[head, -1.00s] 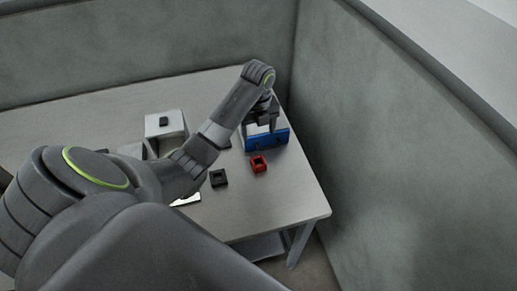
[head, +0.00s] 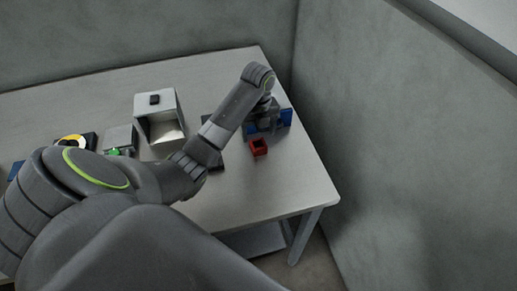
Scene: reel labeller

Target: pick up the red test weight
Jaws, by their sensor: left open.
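The red test weight (head: 259,147) is a small red block with a dark hollow top. It stands on the right part of the table (head: 270,200). My left arm reaches in from the left across the table. My left gripper (head: 262,132) points down, open, just behind and above the red block. The fingertips are small and partly dark against the blue bin, so I cannot tell whether they touch the block. My right gripper is not in view.
A blue bin (head: 286,117) stands right behind the gripper. A white open-fronted box (head: 161,101) with a black block (head: 155,99) on top is left of the arm. A grey device (head: 119,137) with a green light stands further left. Grey walls enclose the table behind and right.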

